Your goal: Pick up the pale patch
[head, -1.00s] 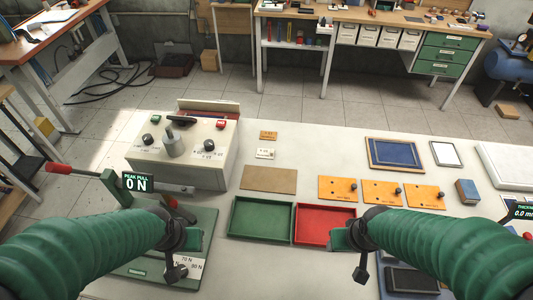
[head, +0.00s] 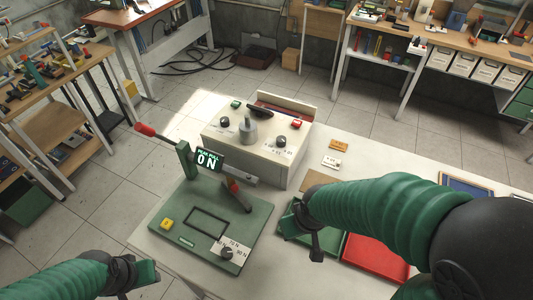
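I cannot pick out the pale patch for certain. A small pale card with dark marks (head: 331,162) lies on the table just beyond a tan board (head: 312,180), which is largely behind my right arm. My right gripper (head: 306,226) hangs over the left part of the green tray (head: 328,242). My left gripper (head: 143,273) is at the lower left, near the table's front-left edge, with nothing visible in it. The finger gaps of both are not clear from this angle.
A green press stand (head: 190,245) with a red-tipped lever and a "0 N" display (head: 208,160) stands at the left of the table. A white control box (head: 258,145) is behind it. The red tray (head: 375,258) and a blue-framed panel (head: 465,185) are partly hidden by my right arm.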

